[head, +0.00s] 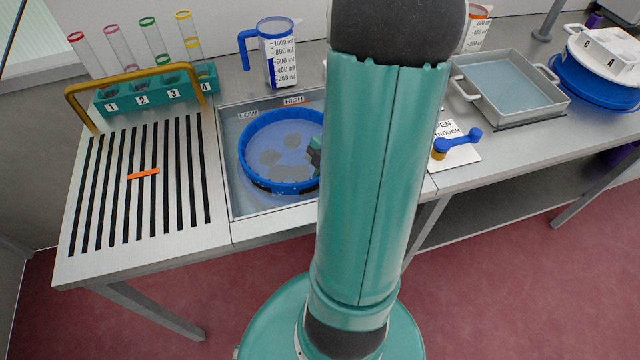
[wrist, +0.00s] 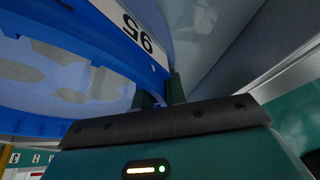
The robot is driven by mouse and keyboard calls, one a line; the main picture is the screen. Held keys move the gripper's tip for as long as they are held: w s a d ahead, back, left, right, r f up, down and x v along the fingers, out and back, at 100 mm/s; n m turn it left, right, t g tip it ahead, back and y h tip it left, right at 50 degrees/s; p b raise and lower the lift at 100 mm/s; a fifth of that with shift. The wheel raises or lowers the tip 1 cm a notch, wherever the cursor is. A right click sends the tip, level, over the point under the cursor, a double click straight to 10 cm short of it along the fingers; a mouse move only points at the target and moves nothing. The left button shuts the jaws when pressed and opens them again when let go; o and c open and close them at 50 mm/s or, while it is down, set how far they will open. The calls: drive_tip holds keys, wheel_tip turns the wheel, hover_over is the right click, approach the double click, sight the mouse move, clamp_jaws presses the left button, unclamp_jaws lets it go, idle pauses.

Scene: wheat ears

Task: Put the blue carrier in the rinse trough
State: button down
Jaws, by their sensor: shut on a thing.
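The blue carrier (head: 245,150) is a round blue ring with several grey patches inside, left of my arm in the head view. It lies within the outline of the rinse trough (head: 231,108), a sunken basin marked LOW and HIGH; I cannot tell whether it touches the bottom. My gripper (head: 314,157) is shut on the carrier's right rim and is mostly hidden behind my arm. In the wrist view the gripper fingers (wrist: 163,92) pinch the rim of the blue carrier (wrist: 105,42), beside a white label reading 95. The trough's right part is hidden.
Left are a slotted drain board (head: 190,215) with an orange strip (head: 143,174) and a green tube rack (head: 150,92). A blue-handled jug (head: 277,55) stands behind.

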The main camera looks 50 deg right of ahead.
drive_tip(key=shift+f, duration=1)
drive_tip(key=shift+w+f, duration=0.1)
drive_tip(key=c, duration=1.5)
unclamp_jaws()
drive_tip(key=shift+o, duration=0.2)
